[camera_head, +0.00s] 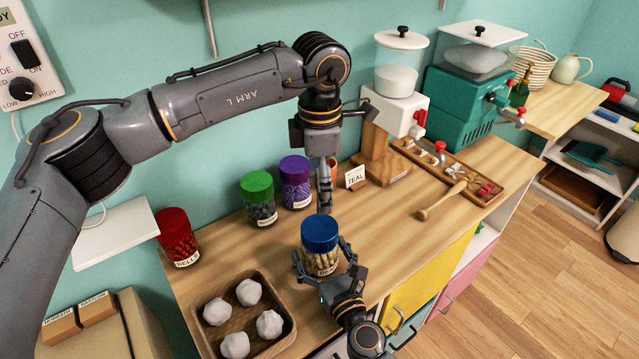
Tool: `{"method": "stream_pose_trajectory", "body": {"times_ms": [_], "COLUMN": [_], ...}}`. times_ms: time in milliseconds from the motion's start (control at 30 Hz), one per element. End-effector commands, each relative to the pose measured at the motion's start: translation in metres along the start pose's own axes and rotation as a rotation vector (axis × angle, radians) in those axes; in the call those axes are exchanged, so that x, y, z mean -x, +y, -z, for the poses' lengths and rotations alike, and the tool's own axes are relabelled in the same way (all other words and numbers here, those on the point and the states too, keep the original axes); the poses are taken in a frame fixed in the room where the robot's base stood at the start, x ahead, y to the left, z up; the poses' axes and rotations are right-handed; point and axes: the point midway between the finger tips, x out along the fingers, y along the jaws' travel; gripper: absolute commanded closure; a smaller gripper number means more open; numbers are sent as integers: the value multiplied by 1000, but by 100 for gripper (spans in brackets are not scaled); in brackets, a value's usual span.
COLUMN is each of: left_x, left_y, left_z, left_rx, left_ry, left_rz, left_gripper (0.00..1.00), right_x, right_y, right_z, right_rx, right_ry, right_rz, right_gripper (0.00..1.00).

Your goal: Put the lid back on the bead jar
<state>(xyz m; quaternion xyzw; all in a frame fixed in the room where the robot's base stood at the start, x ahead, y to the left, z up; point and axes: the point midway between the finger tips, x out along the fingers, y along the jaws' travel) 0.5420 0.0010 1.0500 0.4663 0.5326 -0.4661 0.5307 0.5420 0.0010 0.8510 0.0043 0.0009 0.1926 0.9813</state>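The bead jar (320,263) stands upright near the front edge of the wooden counter, with tan contents and a partly hidden label. A blue lid (319,233) sits on top of it and looks level; I cannot tell how firmly it is seated. My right gripper (324,258) comes from the front, its fingers against both sides of the jar below the lid. My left gripper (325,207) points down just behind the blue lid, apart from it and holding nothing visible. Its fingers are seen edge-on, so their opening is unclear.
Green-lidded (259,198), purple-lidded (295,182) and red-lidded (177,238) jars stand behind and left. A wooden tray (208,341) of white lumps is at front left. Counter right of the jar is clear.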

Motion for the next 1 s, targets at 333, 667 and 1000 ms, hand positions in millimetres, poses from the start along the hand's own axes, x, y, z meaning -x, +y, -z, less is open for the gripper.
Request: {"method": "stream_pose_trajectory", "body": {"times_ms": [333,667,1000], "left_x": [0,0,0], "left_y": [0,0,0], "left_z": [0,0,0], "left_rx": [0,0,0], "left_ry": [0,0,0], "left_rz": [0,0,0], "left_gripper": [4,4,4], "right_x": [0,46,108], "right_y": [0,-1,0], "right_z": [0,2,1], "right_rx": [0,5,3], "right_ry": [0,3,3], "right_rz": [0,-1,-2], "right_gripper": [1,1,1]}}
